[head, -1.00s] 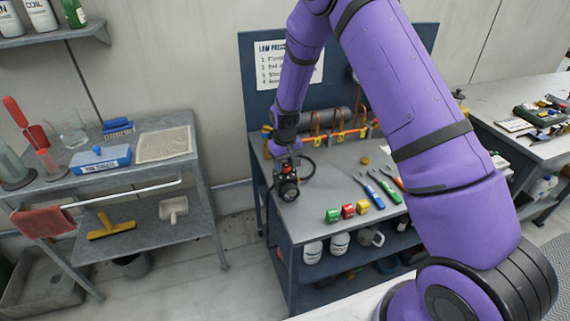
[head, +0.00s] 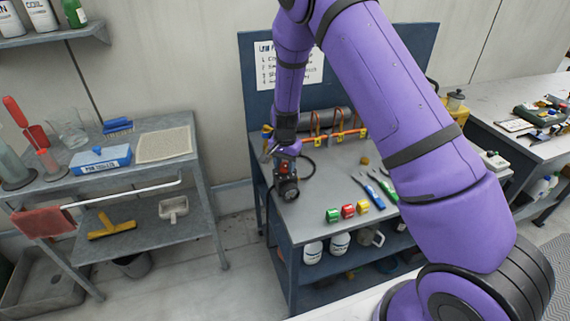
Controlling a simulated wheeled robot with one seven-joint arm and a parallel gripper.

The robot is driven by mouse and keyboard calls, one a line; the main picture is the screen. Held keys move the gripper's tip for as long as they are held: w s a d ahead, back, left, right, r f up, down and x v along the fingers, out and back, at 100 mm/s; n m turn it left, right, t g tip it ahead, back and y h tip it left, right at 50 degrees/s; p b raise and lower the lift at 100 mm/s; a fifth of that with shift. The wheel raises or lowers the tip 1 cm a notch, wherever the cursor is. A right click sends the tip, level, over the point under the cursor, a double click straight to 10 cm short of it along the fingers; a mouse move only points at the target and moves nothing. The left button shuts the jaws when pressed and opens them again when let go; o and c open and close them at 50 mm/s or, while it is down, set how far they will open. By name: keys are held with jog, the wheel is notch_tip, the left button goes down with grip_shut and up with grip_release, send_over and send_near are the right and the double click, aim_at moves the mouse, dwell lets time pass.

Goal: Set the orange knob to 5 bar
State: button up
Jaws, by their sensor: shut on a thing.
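A small dark device with a round black face (head: 288,190) stands near the left front of the grey bench (head: 325,190). A small orange-red part, which I take for the orange knob (head: 283,168), shows at its top. My gripper (head: 284,159) points down from the purple arm right at this part. Its jaws are shut on the knob, though the fingers are small and partly hidden by my wrist. The scale marks and the knob's setting are too small to read.
Orange hooped pipework (head: 335,138) runs along the bench's back. Green, red and yellow blocks (head: 348,210) and coloured-handled tools (head: 375,192) lie to the right. A sign (head: 300,68), partly hidden by my arm, hangs behind. A shelf unit (head: 185,175) stands left, across a floor gap.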

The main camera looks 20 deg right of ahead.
aim_at(285, 165)
jog(key=m, duration=0.4)
jog(key=shift+m, duration=2.5)
jog(key=o, duration=0.9)
jog(key=shift+r, duration=0.1)
notch_tip(285, 165, up, 11)
jog(key=shift+f, duration=0.2)
